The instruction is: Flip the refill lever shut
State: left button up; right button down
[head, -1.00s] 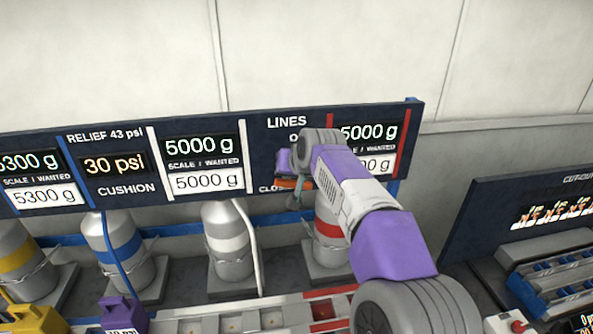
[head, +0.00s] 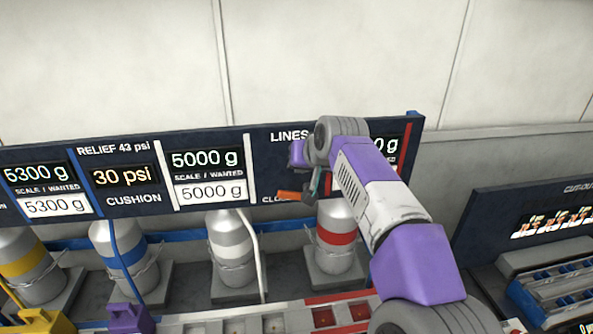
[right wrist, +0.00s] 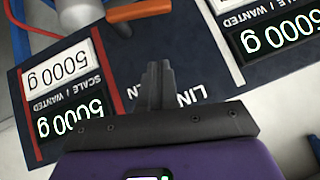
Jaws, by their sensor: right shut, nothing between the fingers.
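The refill lever (head: 290,195) has an orange handle and sits low on the dark LINES panel. The handle lies nearly level and points left, close to lettering that begins "CLO". My right gripper (head: 314,188) is beside the lever's right end in the head view, partly covering the panel. In the wrist view its fingers (right wrist: 157,82) are shut together and empty, with a visible gap to the orange handle. My left gripper is out of view.
The dark display board (head: 140,215) carries readouts such as 5000 g. Banded cylinders stand below it, including a red-banded one (head: 338,262) under my right gripper. A white hose (head: 257,250) runs down left of it. Another dark panel (head: 480,220) stands at the right.

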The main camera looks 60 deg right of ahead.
jog(key=v, duration=0.6)
jog(key=shift+a, duration=0.1)
dwell(0.4)
